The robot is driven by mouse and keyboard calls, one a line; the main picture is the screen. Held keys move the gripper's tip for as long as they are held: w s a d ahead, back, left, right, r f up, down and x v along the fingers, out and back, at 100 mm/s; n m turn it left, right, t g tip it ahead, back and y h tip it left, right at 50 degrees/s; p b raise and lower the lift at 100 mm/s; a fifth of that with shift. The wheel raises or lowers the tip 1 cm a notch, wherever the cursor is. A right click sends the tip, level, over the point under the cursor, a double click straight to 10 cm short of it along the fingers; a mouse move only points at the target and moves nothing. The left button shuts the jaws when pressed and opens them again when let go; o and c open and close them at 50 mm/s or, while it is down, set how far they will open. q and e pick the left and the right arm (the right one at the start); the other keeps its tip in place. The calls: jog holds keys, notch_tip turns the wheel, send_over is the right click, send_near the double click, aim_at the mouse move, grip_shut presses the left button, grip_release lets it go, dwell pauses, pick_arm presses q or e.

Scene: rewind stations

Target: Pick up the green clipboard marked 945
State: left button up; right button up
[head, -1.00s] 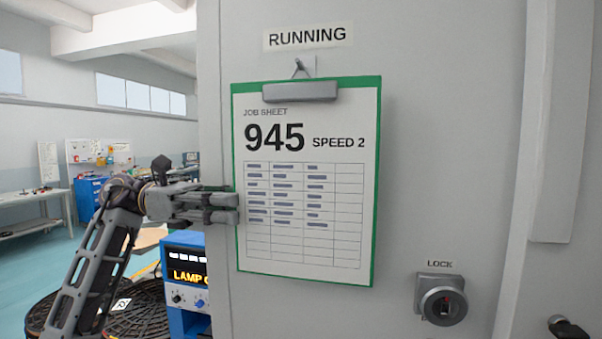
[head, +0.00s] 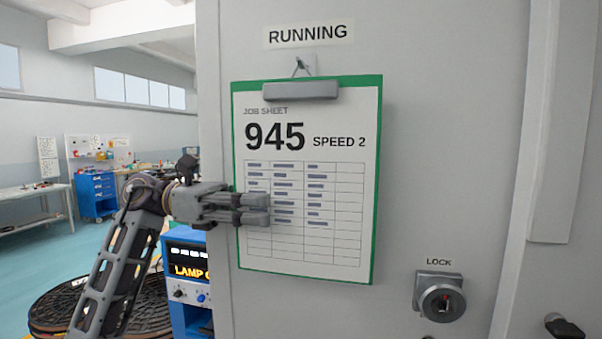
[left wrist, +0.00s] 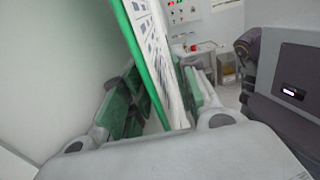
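The green clipboard marked 945 (head: 318,190) hangs upright by its grey clip from a hook on a pale cabinet face, under the label RUNNING. Its job sheet reads 945 SPEED 2. My left gripper (head: 264,209) is at the clipboard's left edge, with a finger in front of the sheet. In the left wrist view the clipboard (left wrist: 137,50) passes between the two fingers of this gripper (left wrist: 162,88), with gaps visible beside it, so the gripper looks open around the edge. The finger behind the board is hidden in the head view. My right gripper is not in view.
A LOCK switch (head: 441,298) is on the cabinet at lower right, with a dark knob (head: 565,327) further right. A blue lamp unit (head: 188,283) and a dark round reel (head: 60,305) stand below my left arm. A blue drawer cabinet (head: 97,194) is far behind.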

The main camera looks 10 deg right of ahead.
aim_at(300, 176)
pick_arm(q)
jog(key=x, duration=0.2)
jog(key=shift+s+d, duration=0.15)
jog(key=shift+d, duration=0.25)
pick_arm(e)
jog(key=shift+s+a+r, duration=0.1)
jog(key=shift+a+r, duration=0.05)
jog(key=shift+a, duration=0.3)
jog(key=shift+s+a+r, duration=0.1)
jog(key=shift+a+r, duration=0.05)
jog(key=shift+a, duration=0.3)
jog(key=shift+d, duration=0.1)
pick_arm(q)
grip_shut()
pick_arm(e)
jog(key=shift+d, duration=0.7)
